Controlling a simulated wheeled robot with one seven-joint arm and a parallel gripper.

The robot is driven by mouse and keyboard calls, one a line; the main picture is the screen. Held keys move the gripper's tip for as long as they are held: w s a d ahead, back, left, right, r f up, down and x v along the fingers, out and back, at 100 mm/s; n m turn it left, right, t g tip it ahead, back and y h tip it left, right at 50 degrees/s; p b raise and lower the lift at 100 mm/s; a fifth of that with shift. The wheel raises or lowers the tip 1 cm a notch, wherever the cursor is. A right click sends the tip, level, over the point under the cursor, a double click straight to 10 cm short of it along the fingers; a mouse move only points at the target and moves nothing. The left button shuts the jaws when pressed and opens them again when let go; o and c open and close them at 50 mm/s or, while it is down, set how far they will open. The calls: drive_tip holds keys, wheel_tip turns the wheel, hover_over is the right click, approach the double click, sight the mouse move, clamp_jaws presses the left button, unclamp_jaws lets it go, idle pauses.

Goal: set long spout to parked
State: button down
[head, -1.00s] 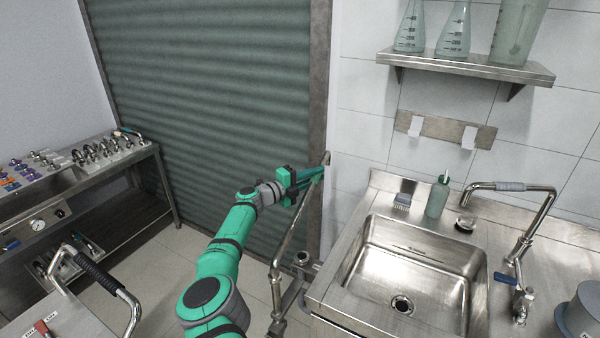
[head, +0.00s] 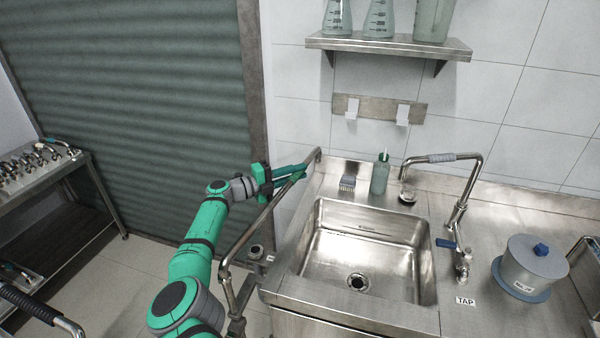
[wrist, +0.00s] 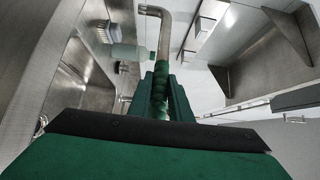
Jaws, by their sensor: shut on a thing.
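The long spout (head: 255,225) is a bent steel tube left of the sink. It rises from a post at the counter's front left and runs back to a down-turned end by the counter's rear left corner. My gripper (head: 291,176) is shut on it near that far end. In the wrist view the spout (wrist: 165,38) runs out between my gripper's fingers (wrist: 161,92), with a green grip on it partly hidden by them. I see no marking for the parked position.
The sink (head: 365,250) is right of the spout. A soap bottle (head: 380,175) and a brush (head: 348,182) stand behind it. A second spout (head: 470,180) with a grey sleeve, and a lidded pot (head: 530,268), stand at right. A shutter (head: 130,110) is behind my arm.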

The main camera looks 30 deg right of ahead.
drive_tip(key=shift+s+d+f+g, duration=0.1)
drive_tip(key=shift+s+d+g, duration=0.2)
drive_tip(key=shift+s+d, duration=0.2)
drive_tip(key=c, duration=1.6)
unclamp_jaws()
drive_tip(key=shift+w+a, duration=0.2)
drive_tip(key=shift+a, duration=0.35)
drive_tip(key=a, duration=1)
drive_tip(key=shift+w, duration=0.1)
